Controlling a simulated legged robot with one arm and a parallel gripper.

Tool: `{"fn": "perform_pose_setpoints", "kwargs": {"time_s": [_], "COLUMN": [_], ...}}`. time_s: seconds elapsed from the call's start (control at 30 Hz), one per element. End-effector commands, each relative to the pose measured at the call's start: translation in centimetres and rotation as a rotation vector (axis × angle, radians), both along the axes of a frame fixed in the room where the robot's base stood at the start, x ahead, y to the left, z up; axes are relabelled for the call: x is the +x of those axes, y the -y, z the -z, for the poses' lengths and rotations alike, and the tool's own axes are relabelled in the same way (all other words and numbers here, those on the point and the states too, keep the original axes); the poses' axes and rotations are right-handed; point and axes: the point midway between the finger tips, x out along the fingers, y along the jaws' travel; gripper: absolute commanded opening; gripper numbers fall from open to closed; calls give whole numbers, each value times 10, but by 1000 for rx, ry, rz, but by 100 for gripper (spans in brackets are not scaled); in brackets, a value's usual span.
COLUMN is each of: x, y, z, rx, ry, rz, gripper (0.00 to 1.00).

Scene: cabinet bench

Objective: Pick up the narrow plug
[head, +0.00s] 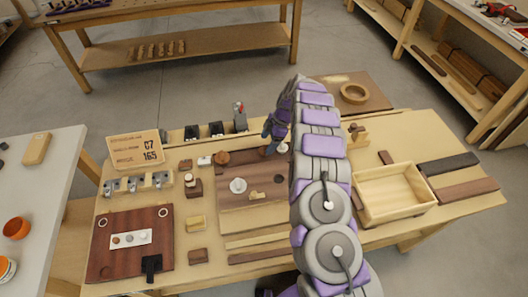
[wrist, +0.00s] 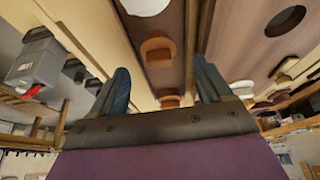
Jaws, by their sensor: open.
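My gripper (head: 271,143) hangs over the back edge of the brown board with holes (head: 225,199) on the bench. In the wrist view its two blue fingers stand wide apart, with nothing held between them (wrist: 162,84). A small orange-brown rounded plug (wrist: 157,48) shows in the gap between the fingers, on a dark brown strip. A second small orange-brown piece (wrist: 169,98) lies beyond it. A white round piece (head: 237,186) and a small tan piece (head: 256,195) sit on the board. I cannot tell for certain which piece is the narrow plug.
A pale wooden tray (head: 432,203) stands right of my arm. A dark red-brown panel (head: 115,222) lies at the bench's left, with a small sign (head: 136,149) behind it. Several small blocks lie between panel and board.

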Motion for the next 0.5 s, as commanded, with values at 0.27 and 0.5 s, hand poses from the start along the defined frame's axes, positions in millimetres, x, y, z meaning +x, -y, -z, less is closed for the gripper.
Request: {"fn": "perform_pose_setpoints", "kwargs": {"time_s": [0.27,0.5], "x": [-3,-4], "y": [-16,-16], "z": [37,39], "rx": [-2,-1], "ry": [-1,0], "rz": [-2,0], "gripper": [78,78]}}
